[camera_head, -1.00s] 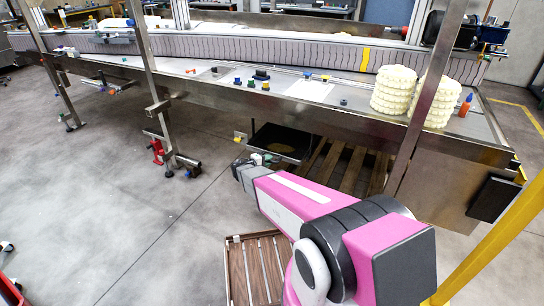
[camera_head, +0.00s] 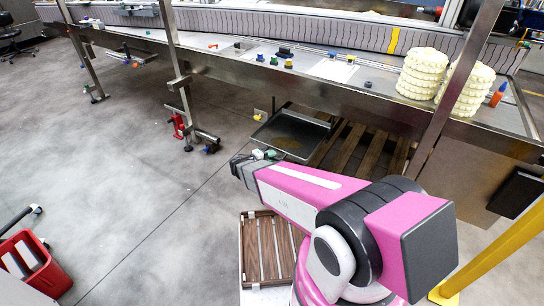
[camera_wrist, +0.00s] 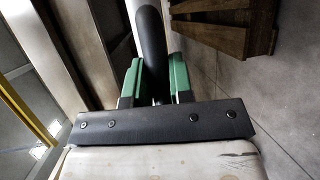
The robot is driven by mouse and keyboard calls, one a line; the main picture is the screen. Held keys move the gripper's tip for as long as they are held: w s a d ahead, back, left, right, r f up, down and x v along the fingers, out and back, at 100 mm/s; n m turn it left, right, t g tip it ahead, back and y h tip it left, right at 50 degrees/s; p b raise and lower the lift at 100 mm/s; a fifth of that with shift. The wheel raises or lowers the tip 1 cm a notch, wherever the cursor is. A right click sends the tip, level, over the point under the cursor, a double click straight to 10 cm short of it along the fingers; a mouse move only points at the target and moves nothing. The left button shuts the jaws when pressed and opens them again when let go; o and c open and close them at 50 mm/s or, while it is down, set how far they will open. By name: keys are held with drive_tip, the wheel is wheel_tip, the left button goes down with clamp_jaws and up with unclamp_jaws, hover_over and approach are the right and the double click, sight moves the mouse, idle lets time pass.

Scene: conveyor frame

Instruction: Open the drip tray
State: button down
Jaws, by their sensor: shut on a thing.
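The drip tray (camera_head: 292,137) is a shallow dark tray with a brownish stained bottom, low under the conveyor's front edge. It sticks out in front of the conveyor frame. My gripper (camera_head: 264,154) is at the tray's near left side, its green fingertips low in front of it; the arm hides part of the tray's near edge. In the wrist view my gripper (camera_wrist: 154,68) has its green fingers closed on both sides of a dark rounded bar (camera_wrist: 151,38). The bar looks like the tray's handle; where it joins the tray is not clear.
A wooden pallet (camera_head: 347,146) lies under the conveyor right of the tray. A red bin (camera_head: 35,268) is at lower left. Open floor (camera_head: 140,200) lies left of my arm.

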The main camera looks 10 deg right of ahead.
drive_tip(key=c, duration=1)
unclamp_jaws()
drive_tip(key=v, duration=1.1)
drive_tip(key=shift+w, duration=0.1)
drive_tip(key=shift+d, duration=0.1)
drive_tip(key=s+d+r+m+g+y, duration=0.2)
drive_tip(key=d+y, duration=0.2)
drive_tip(key=d, duration=0.2)
drive_tip(key=s+d+r+m+g+y, duration=0.2)
drive_tip(key=s+d+r+g+y, duration=0.1)
drive_tip(key=d+y, duration=0.2)
drive_tip(key=s+d+r+m+g+y, duration=0.2)
drive_tip(key=d+r+y, duration=0.1)
drive_tip(key=d+y, duration=0.2)
drive_tip(key=shift+s+d+r+m+g, duration=0.15)
drive_tip(key=shift+s+d, duration=0.05)
drive_tip(key=shift+d, duration=0.5)
drive_tip(key=shift+s+d+r+m+g, duration=0.1)
drive_tip(key=shift+s+d+m+g, duration=0.05)
drive_tip(key=shift+d, duration=0.55)
